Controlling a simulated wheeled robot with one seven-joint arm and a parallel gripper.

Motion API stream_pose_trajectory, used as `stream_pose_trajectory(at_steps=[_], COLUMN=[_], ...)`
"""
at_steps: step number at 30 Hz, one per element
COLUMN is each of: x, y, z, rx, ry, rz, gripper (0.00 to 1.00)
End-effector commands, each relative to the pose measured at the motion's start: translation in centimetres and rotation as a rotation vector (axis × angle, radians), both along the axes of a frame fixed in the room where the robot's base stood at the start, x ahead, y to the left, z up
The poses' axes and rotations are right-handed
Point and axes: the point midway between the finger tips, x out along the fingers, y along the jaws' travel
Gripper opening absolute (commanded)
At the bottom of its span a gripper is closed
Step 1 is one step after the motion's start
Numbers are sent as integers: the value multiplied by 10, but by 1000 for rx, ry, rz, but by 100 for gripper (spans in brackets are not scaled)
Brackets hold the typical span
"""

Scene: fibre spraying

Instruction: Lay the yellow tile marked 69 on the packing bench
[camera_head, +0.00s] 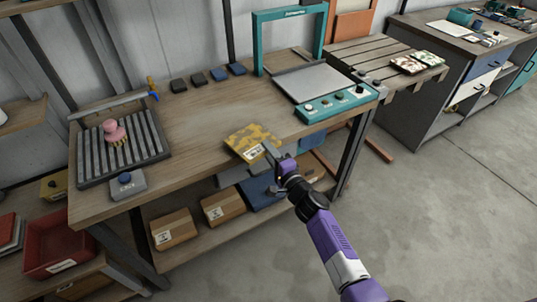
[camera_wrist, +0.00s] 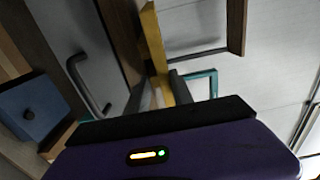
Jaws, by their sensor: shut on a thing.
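The yellow tile (camera_head: 250,138) is mottled yellow and brown with a white label whose print is too small to read. My gripper (camera_head: 270,153) is shut on its near right edge. The tile lies flat or nearly so over the front part of the wooden packing bench (camera_head: 195,118); I cannot tell whether it touches the top. In the wrist view the tile (camera_wrist: 153,45) shows edge-on as a yellow strip, gripped by my gripper (camera_wrist: 163,92).
A teal-framed machine (camera_head: 315,82) stands at the bench's right end. Dark blocks (camera_head: 198,79) line the back. The bench middle is clear.

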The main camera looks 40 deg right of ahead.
Motion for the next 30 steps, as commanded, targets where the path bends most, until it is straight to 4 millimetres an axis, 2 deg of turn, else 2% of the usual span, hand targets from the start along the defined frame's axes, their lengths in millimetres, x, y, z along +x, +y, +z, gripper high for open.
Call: stream_pose_trajectory(at_steps=[12, 13, 16, 29, 30], x=[1, 0, 0, 0, -6], y=[0, 0, 0, 0, 2], z=[-2, -3, -2, 4, 0], rx=[-2, -1, -1, 0, 0], ry=[-4, 0, 0, -1, 1], rz=[1, 0, 0, 0, 0], gripper=[0, 32, 50, 50, 50])
